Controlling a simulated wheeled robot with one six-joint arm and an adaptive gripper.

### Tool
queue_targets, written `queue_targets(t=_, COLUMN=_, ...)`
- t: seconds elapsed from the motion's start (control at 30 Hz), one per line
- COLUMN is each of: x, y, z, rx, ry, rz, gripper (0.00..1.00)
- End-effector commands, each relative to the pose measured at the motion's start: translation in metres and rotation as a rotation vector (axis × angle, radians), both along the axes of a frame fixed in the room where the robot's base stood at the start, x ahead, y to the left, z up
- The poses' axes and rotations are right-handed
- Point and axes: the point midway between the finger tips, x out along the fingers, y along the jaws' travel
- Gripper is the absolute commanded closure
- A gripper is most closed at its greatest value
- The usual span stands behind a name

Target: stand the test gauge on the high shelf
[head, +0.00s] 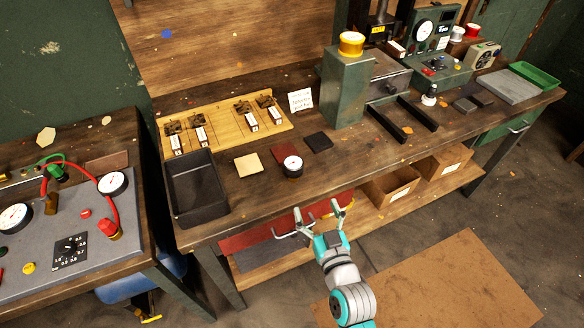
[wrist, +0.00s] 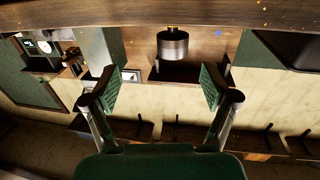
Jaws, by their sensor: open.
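The test gauge (head: 292,167), a short dark round body with a white dial facing up, stands on the bench top near its front edge. In the wrist view, which looks upside down, a grey metal cylinder (wrist: 172,45) that appears to be the gauge lies ahead, between the lines of the fingers. My gripper (head: 323,210) is open and empty, in front of the bench edge and apart from the gauge. Its spread fingers also show in the wrist view (wrist: 160,90). I cannot tell for certain which surface is the high shelf; a tall green block (head: 345,90) stands on the bench.
A yellow-topped spool (head: 351,44) sits on the green block. A black bin (head: 196,187), a tan pad (head: 247,164), a red-brown pad (head: 281,159) and a black pad (head: 318,142) lie near the gauge. Dark rails (head: 403,119) project toward the front on the right.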

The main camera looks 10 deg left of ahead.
Motion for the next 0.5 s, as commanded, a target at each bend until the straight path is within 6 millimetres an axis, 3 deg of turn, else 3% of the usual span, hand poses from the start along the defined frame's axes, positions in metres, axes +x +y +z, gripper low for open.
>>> queue_targets(t=0.13, x=0.018, y=0.019, z=0.015, rx=0.001, ry=-0.016, rz=0.030, gripper=0.15)
queue_targets(t=0.5, x=0.054, y=0.040, z=0.018, rx=0.002, ry=-0.019, rz=0.038, gripper=0.15)
